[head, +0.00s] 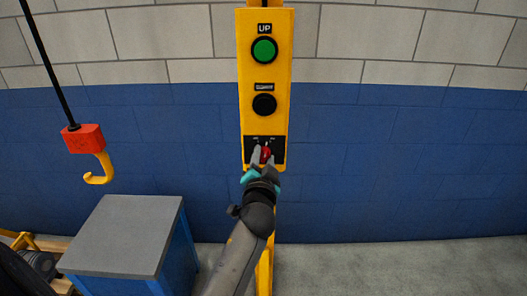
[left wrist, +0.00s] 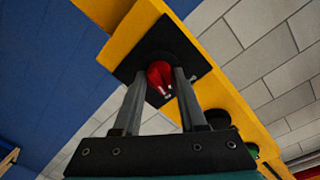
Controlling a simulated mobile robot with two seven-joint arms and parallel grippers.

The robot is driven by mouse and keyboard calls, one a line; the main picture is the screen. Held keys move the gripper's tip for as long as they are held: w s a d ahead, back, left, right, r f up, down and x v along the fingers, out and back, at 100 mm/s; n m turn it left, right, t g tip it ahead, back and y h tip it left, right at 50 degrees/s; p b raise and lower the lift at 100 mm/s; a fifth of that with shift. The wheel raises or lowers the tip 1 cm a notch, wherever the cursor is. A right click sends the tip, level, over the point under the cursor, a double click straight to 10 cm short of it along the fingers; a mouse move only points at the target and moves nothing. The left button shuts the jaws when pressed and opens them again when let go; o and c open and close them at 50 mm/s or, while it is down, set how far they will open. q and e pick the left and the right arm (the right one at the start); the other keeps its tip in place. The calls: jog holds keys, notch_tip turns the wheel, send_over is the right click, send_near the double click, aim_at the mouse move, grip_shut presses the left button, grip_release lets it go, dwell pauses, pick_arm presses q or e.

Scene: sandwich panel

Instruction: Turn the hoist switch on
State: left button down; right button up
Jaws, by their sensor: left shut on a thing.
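The hoist switch is a red knob (head: 266,153) on a black plate (head: 279,151) at the bottom of the yellow control panel (head: 245,75). My left gripper (head: 262,158) is at the knob, with its arm reaching up from below. In the left wrist view the two grey fingers (left wrist: 158,95) are on either side of the red knob (left wrist: 160,76), shut on it. The knob has a white mark on its face. The fingers partly hide it and the plate's lettering in the head view. My right gripper is not in view.
Above the switch are a black button (head: 264,104) and a green UP button (head: 264,50). A red hoist block with a yellow hook (head: 98,170) hangs at the left. A grey-topped blue cabinet (head: 125,235) stands below it. The floor at the right is clear.

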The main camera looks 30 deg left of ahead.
pick_arm(q)
jog(key=shift+r+m+p, duration=0.15)
jog(key=shift+m+p, duration=0.55)
jog(key=shift+m, duration=0.8)
jog(key=c, duration=0.5)
grip_release()
jog(key=shift+w, duration=0.1)
jog(key=shift+o, duration=0.2)
